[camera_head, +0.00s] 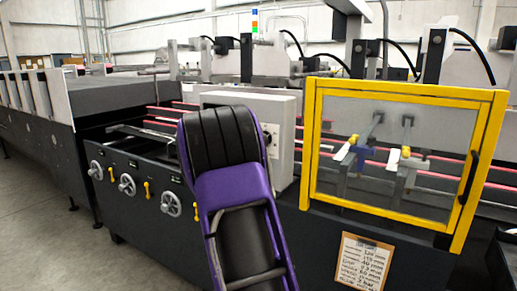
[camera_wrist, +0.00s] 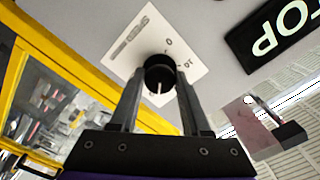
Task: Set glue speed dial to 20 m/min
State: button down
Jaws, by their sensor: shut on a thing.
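The glue speed dial is a round black knob (camera_wrist: 159,72) with a pale pointer line, on a white scale plate (camera_wrist: 128,43) fixed to a grey panel. In the wrist view the plate appears turned, with the word SPEED and a few numbers partly showing. My gripper (camera_wrist: 158,82) is shut on the knob, one finger on each side. The pointer line lies toward the bottom of the picture, between the fingers; the mark it points at is hidden. In the head view the grey control box (camera_head: 284,135) stands behind my purple arm, which hides my gripper.
A yellow-framed clear guard door (camera_head: 311,150) with a black handle stands right of the box. A black label reading TOP or STOP (camera_wrist: 275,35) is near the dial. Handwheels (camera_head: 127,184) line the machine's front. A clipboard note (camera_head: 364,262) hangs below the guard.

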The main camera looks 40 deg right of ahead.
jog(key=shift+m, duration=0.9)
jog(key=shift+c, duration=1.9)
grip_release()
jog(key=shift+a, duration=0.1)
jog(key=v, duration=1.7)
jog(key=shift+s+a, duration=0.1)
